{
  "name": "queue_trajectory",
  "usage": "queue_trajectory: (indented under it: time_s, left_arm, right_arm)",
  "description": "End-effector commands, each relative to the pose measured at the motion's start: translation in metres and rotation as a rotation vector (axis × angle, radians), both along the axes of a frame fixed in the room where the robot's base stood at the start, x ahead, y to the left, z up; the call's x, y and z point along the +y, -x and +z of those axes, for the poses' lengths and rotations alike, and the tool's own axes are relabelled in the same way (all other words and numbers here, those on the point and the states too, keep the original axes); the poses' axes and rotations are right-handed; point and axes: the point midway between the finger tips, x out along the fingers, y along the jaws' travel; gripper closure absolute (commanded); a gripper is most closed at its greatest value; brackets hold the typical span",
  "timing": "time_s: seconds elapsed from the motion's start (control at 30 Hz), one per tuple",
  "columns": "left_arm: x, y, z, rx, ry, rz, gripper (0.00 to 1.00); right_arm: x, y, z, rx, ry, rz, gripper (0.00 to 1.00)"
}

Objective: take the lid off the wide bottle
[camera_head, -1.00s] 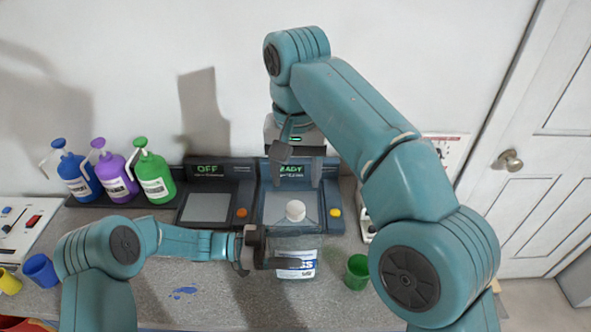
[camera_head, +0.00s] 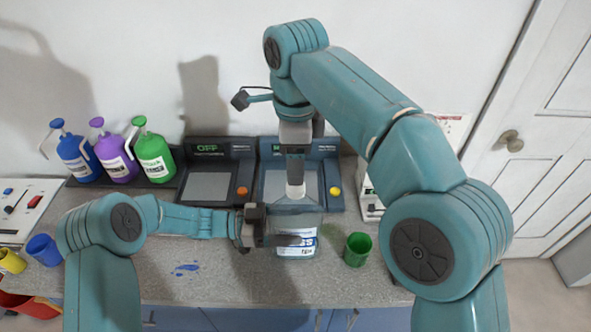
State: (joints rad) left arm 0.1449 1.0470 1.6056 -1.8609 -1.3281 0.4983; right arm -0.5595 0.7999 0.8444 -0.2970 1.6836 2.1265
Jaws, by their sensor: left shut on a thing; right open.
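The wide bottle (camera_head: 305,250) stands upright on the counter, clear with a white and blue label. Its white lid (camera_head: 296,191) is on top. My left gripper (camera_head: 282,232) reaches in from the left and is shut on the bottle's body, with a dark finger across the front. My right gripper (camera_head: 296,178) points straight down above the lid, open. Its dark fingers appear nearly in line with each other, so I cannot tell whether they are around the lid or just over it.
A panel with a grey plate (camera_head: 280,178) and an orange-button panel (camera_head: 208,188) lie behind. A green cup (camera_head: 357,249) stands right of the bottle. Blue, purple and green (camera_head: 155,158) pump bottles stand at the back left. A blue cup (camera_head: 43,249) is at the left.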

Motion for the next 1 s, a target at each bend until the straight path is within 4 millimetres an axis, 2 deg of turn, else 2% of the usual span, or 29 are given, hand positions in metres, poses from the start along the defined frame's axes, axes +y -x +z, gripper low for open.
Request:
queue_trajectory:
  time_s: [0.1,0.3,0.43,0.67,0.7,0.87,1.0]
  left_arm:
    - [0.0,0.0,-0.001,0.001,-0.001,-0.001,1.0]
    - [0.0,0.0,-0.001,0.001,-0.001,-0.001,1.0]
    - [0.0,0.0,-0.001,0.001,-0.001,-0.001,1.0]
    - [0.0,0.0,-0.001,0.001,-0.001,0.0,1.0]
    - [0.0,0.0,-0.001,0.001,-0.001,0.0,1.0]
    - [0.0,0.0,-0.001,0.001,-0.001,-0.001,1.0]
    - [0.0,0.001,-0.001,0.0,-0.001,-0.002,1.0]
  right_arm:
    - [-0.001,0.001,-0.021,0.004,0.003,0.001,0.4]
    - [0.0,0.0,-0.047,0.001,0.001,0.001,0.4]
    - [0.0,0.0,-0.054,0.0,0.0,0.001,0.4]
    - [0.0,0.0,-0.056,-0.001,-0.001,0.002,0.4]
    - [0.0,0.0,-0.056,-0.001,-0.001,0.002,0.43]
    - [0.0,0.0,-0.055,-0.001,-0.001,0.002,0.95]
    - [0.0,0.0,-0.055,-0.002,-0.001,0.002,0.98]
